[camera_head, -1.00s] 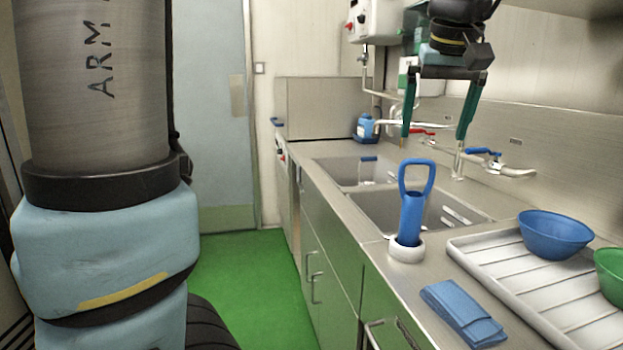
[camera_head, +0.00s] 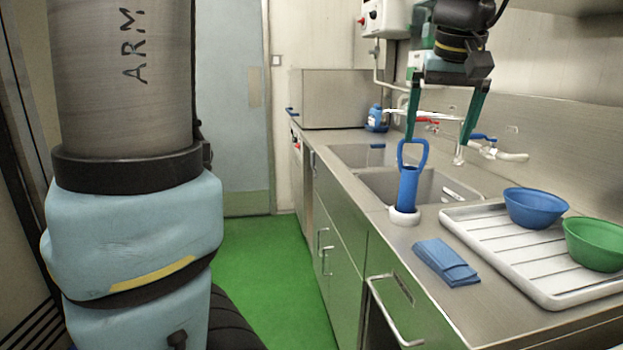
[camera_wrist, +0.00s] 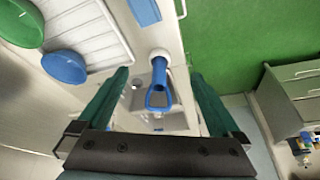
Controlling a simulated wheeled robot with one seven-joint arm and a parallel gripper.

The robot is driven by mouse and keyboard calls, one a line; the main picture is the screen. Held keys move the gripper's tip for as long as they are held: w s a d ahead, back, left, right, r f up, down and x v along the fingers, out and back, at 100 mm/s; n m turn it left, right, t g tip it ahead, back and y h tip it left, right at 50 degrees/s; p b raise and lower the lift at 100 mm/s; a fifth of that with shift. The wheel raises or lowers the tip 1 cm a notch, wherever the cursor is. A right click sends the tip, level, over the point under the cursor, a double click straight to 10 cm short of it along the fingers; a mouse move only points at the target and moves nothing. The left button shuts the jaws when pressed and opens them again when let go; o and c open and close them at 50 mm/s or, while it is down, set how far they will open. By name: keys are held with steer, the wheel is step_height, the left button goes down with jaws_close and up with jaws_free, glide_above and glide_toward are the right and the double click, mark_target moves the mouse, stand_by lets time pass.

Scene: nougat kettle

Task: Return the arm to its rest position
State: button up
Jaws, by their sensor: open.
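My gripper (camera_head: 438,135) hangs open and empty above the counter, its two green fingers pointing down in the head view. In the wrist view my gripper (camera_wrist: 160,75) also shows its fingers spread wide with nothing between them. Below the fingers a blue tool with a loop handle (camera_head: 408,188) stands upright in a white ring holder (camera_head: 404,217) beside the sink. The blue tool (camera_wrist: 159,78) appears between the fingers in the wrist view, apart from them. My upper arm fills the left of the head view.
A ribbed draining tray (camera_head: 490,240) holds a blue bowl (camera_head: 535,207) and a green bowl (camera_head: 594,243). A folded blue cloth (camera_head: 446,262) lies on the counter. Sink basins (camera_head: 400,183) and taps (camera_head: 483,140) are behind. The green floor (camera_head: 265,290) is clear.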

steer(key=w+a+f+g, duration=0.2)
steer(key=w+a+f, duration=0.2)
steer(key=a+f, duration=0.85)
steer(key=s+a+f, duration=0.2)
steer(key=a+f, duration=0.3)
steer(key=a, duration=0.2)
steer(key=s+a+f+n, duration=0.1)
steer(key=s+a+f, duration=0.2)
steer(key=a+f, duration=0.3)
steer(key=shift+s+a+g+p, duration=0.2)
steer(key=shift+a+g+p, duration=0.15)
steer(key=shift+a, duration=0.75)
